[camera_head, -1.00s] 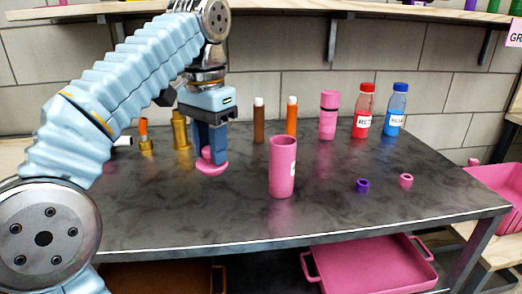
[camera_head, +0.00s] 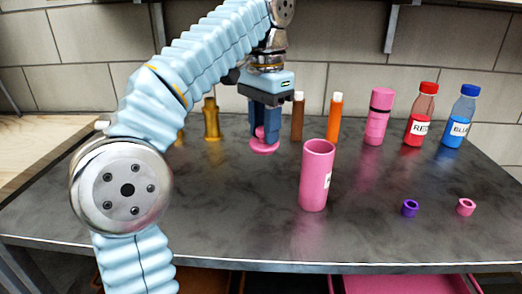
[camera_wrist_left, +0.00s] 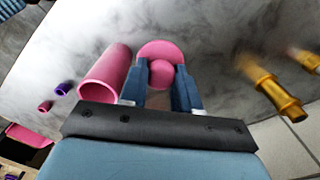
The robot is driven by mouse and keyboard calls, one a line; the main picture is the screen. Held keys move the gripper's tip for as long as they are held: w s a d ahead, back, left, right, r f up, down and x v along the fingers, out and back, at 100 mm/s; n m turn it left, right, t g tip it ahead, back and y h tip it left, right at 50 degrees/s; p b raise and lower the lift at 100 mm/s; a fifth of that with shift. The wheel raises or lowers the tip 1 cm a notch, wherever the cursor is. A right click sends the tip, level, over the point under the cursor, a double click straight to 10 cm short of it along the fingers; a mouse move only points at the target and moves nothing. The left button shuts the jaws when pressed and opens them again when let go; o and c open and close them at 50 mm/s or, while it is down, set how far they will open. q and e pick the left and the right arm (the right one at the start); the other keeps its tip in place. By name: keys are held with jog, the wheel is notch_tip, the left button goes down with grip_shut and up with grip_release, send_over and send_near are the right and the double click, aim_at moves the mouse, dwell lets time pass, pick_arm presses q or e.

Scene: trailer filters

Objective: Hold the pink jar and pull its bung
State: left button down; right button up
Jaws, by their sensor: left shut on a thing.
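The pink jar (camera_head: 315,180) stands upright on the dark table with its top open and a white label at its right side. It also shows in the wrist view (camera_wrist_left: 106,76), left of my fingers. My left gripper (camera_head: 265,136) points down, behind and left of the jar, apart from it. It is shut on a pink bung (camera_head: 264,148), a knob with a wide round disc. In the wrist view the knob (camera_wrist_left: 161,73) sits between the fingertips. I cannot tell whether the disc touches the table. My right gripper is not in view.
A purple ring (camera_head: 410,208) and a pink ring (camera_head: 466,207) lie right. A brass piece (camera_head: 211,120) stands left.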

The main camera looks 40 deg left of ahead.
pick_arm(q)
jog(key=w+a+f, duration=0.2)
jog(key=w+f, duration=0.1)
jog(key=w+a+f, duration=0.3)
jog(key=f, duration=0.1)
jog(key=w+a+f, duration=0.2)
jog(key=w+f, duration=0.1)
jog(key=f, duration=0.1)
jog(key=shift+w+a, duration=0.1)
jog(key=shift+a, duration=0.3)
jog(key=shift+f, duration=0.6)
jog(key=shift+f, duration=0.2)
jog(key=c, duration=0.8)
grip_release()
jog(key=shift+r, duration=0.1)
